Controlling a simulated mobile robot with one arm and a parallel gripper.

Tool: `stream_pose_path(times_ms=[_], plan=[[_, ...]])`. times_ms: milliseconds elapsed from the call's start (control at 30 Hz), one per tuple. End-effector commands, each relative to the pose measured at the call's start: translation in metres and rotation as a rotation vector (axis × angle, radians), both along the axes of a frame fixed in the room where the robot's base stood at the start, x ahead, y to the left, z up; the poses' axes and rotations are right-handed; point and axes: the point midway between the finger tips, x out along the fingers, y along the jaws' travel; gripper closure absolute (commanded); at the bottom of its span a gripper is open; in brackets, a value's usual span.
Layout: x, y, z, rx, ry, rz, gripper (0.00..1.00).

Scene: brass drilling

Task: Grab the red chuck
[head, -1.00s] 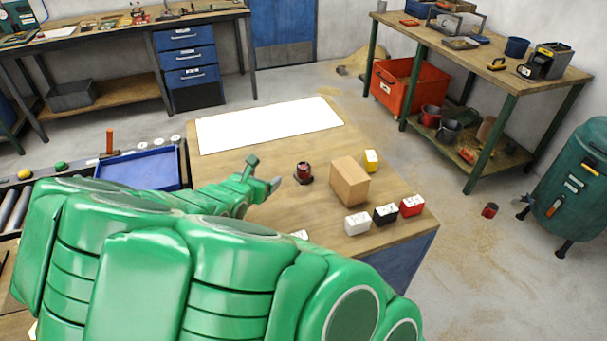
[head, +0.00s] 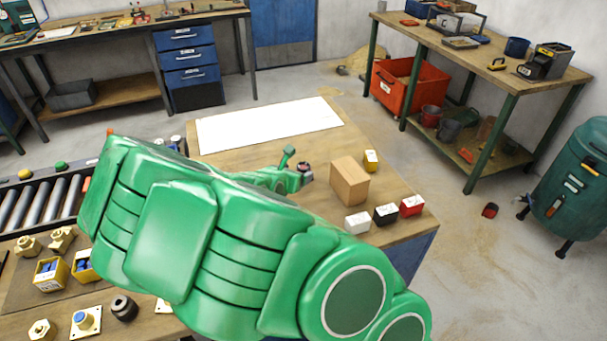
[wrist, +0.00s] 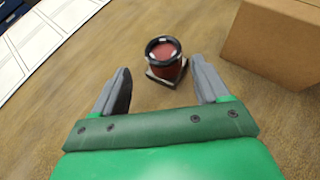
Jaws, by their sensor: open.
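The red chuck (wrist: 166,60) stands upright on the wooden table, with a dark ring on top and a flat dark base. In the wrist view it lies just beyond my open gripper (wrist: 165,87), roughly centred between the two grey fingers and apart from both. In the head view the chuck (head: 305,170) is mostly hidden behind my gripper (head: 298,170), which reaches in from the left. Nothing is held between the fingers.
A cardboard box (head: 350,181) stands close to the right of the chuck. A white sheet (head: 268,125) lies flat at the back of the table.

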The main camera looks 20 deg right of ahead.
Motion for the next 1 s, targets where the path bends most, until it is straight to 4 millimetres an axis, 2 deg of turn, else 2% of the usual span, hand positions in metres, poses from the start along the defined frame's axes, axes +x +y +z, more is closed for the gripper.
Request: stream_pose_path(times_ms=[400, 800, 833, 1000], plan=[[0.021, -0.032, -0.014, -0.001, 0.001, -0.004, 0.25], [0.026, -0.036, -0.017, -0.001, 0.001, -0.002, 0.25], [0.026, -0.036, -0.017, -0.001, 0.001, -0.002, 0.27], [0.026, -0.036, -0.017, -0.001, 0.001, -0.002, 0.53]])
